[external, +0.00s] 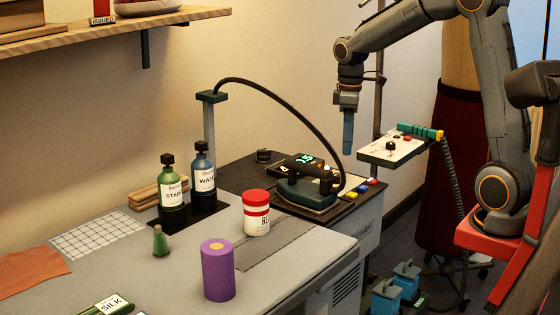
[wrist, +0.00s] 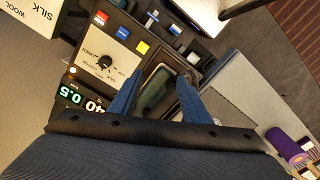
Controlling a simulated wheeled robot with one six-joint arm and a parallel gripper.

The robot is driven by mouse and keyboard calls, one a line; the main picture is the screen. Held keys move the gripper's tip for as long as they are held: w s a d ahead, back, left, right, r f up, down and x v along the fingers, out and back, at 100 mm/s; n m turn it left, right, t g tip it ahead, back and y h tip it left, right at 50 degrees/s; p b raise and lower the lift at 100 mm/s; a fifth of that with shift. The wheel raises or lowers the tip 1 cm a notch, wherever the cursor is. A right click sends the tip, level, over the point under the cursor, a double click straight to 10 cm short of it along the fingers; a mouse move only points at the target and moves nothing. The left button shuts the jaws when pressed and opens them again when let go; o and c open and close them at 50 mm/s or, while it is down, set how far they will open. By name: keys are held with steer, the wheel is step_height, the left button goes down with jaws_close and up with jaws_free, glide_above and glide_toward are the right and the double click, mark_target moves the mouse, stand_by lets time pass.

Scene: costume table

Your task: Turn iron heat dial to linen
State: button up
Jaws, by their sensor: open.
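The heat dial is a black knob (wrist: 104,62) on a pale plate with fabric words around it; LINEN can be read at its upper left. Which word the knob points to is too small to tell. The dark green iron (external: 308,188) stands on the black surface of the table in the external view. A dark green shape, probably the iron, shows between my fingers in the wrist view. My gripper (external: 348,148) hangs above and to the right of the iron, fingers down. In the wrist view my gripper (wrist: 159,80) is open and empty, with the dial to its left, apart from it.
Red, blue and yellow buttons (external: 360,187) sit beside the iron. A black cable arches over from a post (external: 209,125). A white-lidded panel (external: 392,148) stands right of my gripper. A red-and-white jar (external: 256,215), bottles (external: 204,178) and a purple roll (external: 218,270) stand on the left.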

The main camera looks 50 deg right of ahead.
steer(key=w+d+f+n+p, duration=0.25)
steer(key=w+d+n, duration=0.25)
steer(key=w+d, duration=0.6)
glide_above(340, 175)
step_height(340, 175, down, 6)
steer(key=shift+d+r, duration=0.15)
steer(key=shift+f+p, duration=0.85)
steer(key=shift+f, duration=3.05)
steer(key=c, duration=1)
steer(key=shift+c, duration=0.2)
